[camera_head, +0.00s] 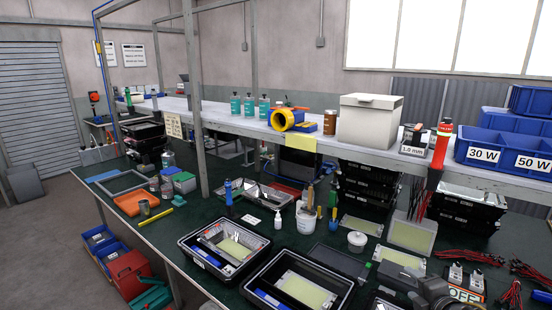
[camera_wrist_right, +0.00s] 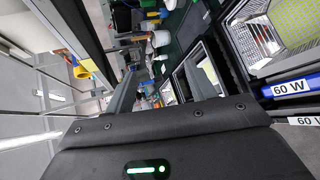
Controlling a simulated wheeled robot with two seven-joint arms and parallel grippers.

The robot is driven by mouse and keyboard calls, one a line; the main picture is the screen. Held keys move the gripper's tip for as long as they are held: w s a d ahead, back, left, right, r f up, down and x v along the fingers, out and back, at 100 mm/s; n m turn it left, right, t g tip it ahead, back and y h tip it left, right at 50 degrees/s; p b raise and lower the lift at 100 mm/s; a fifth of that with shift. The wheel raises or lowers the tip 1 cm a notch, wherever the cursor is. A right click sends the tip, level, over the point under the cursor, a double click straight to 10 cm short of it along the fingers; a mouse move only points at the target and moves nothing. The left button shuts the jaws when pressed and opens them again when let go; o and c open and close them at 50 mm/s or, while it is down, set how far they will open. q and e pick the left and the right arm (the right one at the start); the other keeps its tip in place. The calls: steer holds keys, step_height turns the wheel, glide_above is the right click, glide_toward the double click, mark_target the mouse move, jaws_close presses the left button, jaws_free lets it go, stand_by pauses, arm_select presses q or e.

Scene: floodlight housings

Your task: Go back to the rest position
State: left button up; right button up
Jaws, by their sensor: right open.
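My right gripper (camera_head: 408,280) shows dark at the bottom right of the head view, above the workbench (camera_head: 180,232). In the wrist view its two fingers stand apart with nothing held between them (camera_wrist_right: 163,88). My left gripper is not in view. Two black floodlight housings (camera_head: 222,248) and (camera_head: 298,284) lie open on the bench to the left of the right gripper. A housing with a 60 W label (camera_wrist_right: 291,87) shows at the right of the wrist view.
A white shelf (camera_head: 225,119) crosses above the bench, carrying bottles, yellow tape (camera_head: 285,119) and a white box (camera_head: 368,121). Blue bins (camera_head: 505,148) stand at its right end. Red-black leads (camera_head: 480,257) and an OFF-labelled device (camera_head: 466,283) lie beside the right gripper.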

steer(key=s+a+f+m+g, duration=0.35)
steer(key=s+f+m, duration=0.25)
steer(key=s, duration=0.5)
steer(key=s+a+f+m+g, duration=0.35)
steer(key=s+f+m, duration=0.25)
steer(key=s, duration=0.5)
steer(key=s+a+f+m+g, duration=0.35)
steer(key=s+f+m, duration=0.3)
steer(key=s, duration=0.45)
step_height(320, 180, down, 33)
steer(key=s+b, duration=0.2)
steer(key=b, duration=0.4)
steer(key=s+d+f+g+h+b, duration=0.1)
steer(key=s+f+b, duration=0.3)
steer(key=s+f, duration=1.2)
step_height(320, 180, down, 2)
steer(key=shift+d+f+g, duration=0.1)
steer(key=shift+d+g, duration=0.45)
